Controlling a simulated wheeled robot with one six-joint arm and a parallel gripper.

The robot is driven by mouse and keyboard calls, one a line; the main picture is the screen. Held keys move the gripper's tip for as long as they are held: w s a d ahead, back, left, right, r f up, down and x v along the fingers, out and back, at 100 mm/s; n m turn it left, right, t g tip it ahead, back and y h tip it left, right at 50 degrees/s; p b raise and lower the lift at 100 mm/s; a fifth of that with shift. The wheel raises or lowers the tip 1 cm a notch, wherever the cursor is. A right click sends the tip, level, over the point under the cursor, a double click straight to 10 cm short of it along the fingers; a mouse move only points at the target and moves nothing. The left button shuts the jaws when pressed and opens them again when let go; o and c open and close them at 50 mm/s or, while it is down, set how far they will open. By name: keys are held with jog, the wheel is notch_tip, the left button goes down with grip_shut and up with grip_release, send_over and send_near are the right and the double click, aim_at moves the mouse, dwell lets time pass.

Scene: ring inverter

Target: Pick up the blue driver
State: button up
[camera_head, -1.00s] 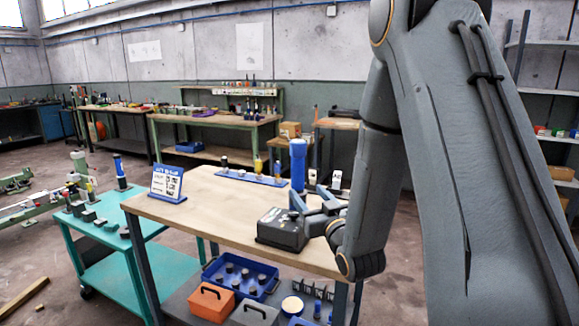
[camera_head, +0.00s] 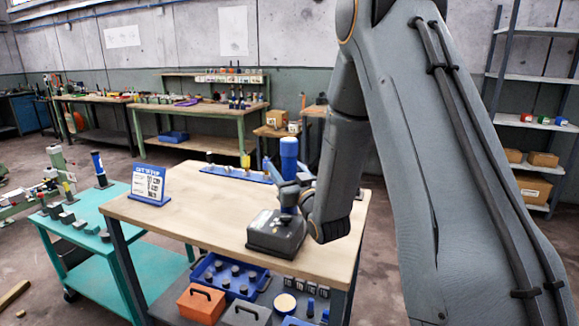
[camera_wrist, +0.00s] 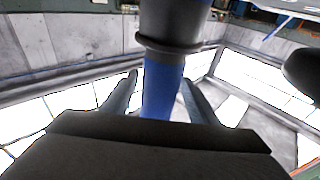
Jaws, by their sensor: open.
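The blue driver (camera_head: 289,150) stands upright over the dark grey base unit (camera_head: 268,236) at the right front of the wooden table (camera_head: 185,217). In the wrist view its blue shaft (camera_wrist: 163,92) shows between my fingers, with a dark collar and thicker grey part above it in the picture. My gripper (camera_head: 288,190) is open, with one finger on either side of the driver. In the wrist view slim gaps show between the fingers and the blue shaft. The driver's lower end is partly hidden by my gripper in the head view.
A sign (camera_head: 148,184) stands at the table's left, and a blue rack (camera_head: 235,174) lies along the back edge. A blue tray (camera_head: 230,276) and an orange box (camera_head: 201,303) sit on the shelf below. The table's middle is clear. A teal cart (camera_head: 88,213) stands left.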

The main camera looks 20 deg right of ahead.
jog(key=shift+w, duration=0.6)
jog(key=c, duration=1.3)
jog(key=shift+r, duration=0.1)
